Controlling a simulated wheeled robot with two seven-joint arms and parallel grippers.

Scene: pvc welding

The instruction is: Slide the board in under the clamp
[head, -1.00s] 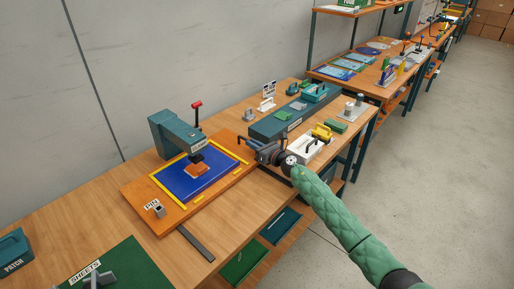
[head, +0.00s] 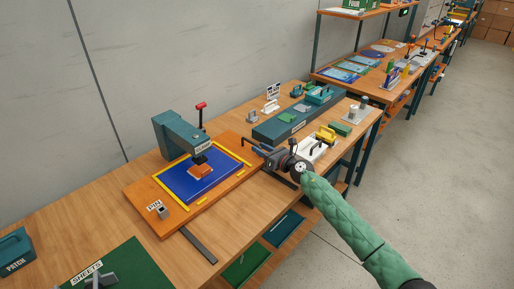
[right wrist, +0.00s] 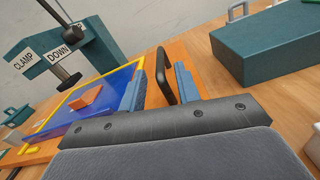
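The blue board (head: 185,187) lies flat between yellow edge strips on an orange base (head: 170,228), with an orange block (head: 200,170) on it. The teal clamp (head: 172,135) stands over it with its red lever up and its pad above the block. The right wrist view shows the clamp's arm (right wrist: 65,45) and a black loop handle (right wrist: 162,70) at the base's right end. My right gripper (right wrist: 160,88) is open, its two blue-grey fingers apart with the handle showing between them. Whether they touch it is unclear. My left gripper is not in view.
A pin marked PIN (head: 158,209) stands at the base's near end. A grey bar (head: 199,246) lies in front. Bare tabletop (head: 95,215) lies to the left.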

